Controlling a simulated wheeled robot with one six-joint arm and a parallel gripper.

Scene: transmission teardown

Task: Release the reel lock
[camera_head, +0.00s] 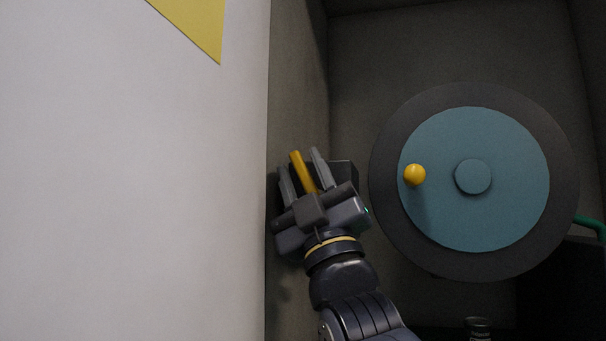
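The reel (520,190) is a large dark disc with a blue-teal face, a round hub and a yellow ball knob (414,174) on its left side. A yellow lever (300,168), which looks like the reel lock, stands left of the reel by the recess side wall. My gripper (303,172) is at the lever, with one grey finger on each side of it. Narrow gaps show between the fingers and the lever, so the gripper looks open around it. The lever's lower end and its mount are mostly hidden by my gripper.
A pale panel (130,190) fills the left, with a yellow patch (197,22) at its top. The grey recess wall (297,80) is close to my gripper's left. A green hose or bar (590,222) shows at the right edge. The reel's rim is close on the right.

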